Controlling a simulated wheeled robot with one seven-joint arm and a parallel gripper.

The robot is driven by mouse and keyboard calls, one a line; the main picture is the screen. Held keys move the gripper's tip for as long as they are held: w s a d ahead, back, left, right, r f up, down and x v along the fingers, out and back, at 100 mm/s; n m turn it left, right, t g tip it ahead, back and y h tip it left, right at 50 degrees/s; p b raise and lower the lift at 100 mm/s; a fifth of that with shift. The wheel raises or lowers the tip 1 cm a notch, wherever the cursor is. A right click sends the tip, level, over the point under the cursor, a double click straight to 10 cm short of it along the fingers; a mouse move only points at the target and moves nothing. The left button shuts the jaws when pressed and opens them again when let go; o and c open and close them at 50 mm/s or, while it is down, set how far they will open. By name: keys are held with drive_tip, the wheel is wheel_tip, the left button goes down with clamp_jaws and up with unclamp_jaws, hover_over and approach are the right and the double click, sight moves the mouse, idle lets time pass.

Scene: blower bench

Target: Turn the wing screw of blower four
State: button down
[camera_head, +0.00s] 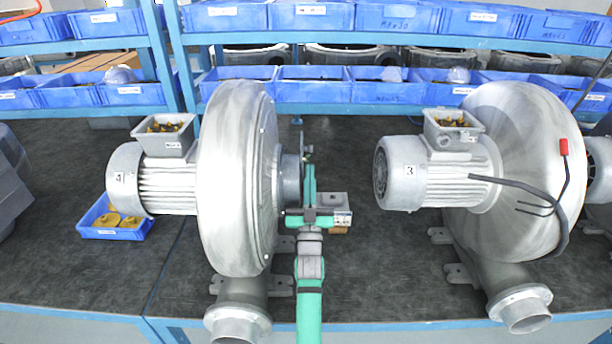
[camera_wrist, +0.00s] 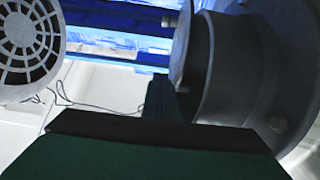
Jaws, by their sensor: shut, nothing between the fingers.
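Blower four (camera_head: 237,180) stands at the left of the bench, a grey metal housing with a motor (camera_head: 168,188) marked 4. Its round inlet (camera_head: 289,180) faces right, and shows large at the right of the wrist view (camera_wrist: 235,75). My gripper (camera_head: 308,166) is shut and empty, close beside this inlet. In the wrist view its green fingers (camera_wrist: 161,98) point at the gap along the inlet's rim; I cannot tell whether they touch it. A small dark piece (camera_head: 307,152) shows at the fingertips; I cannot tell whether it is the wing screw.
Blower three (camera_head: 515,170) stands to the right, its motor facing my arm; its round fan cover (camera_wrist: 30,45) shows in the wrist view. A blue bin (camera_head: 118,232) with yellow parts sits at the left. Blue shelves (camera_head: 330,108) with bins run behind.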

drive_tip(key=shift+w+f, duration=0.4)
drive_tip(key=shift+w, duration=0.6)
drive_tip(key=shift+f, duration=0.1)
idle(0.3)
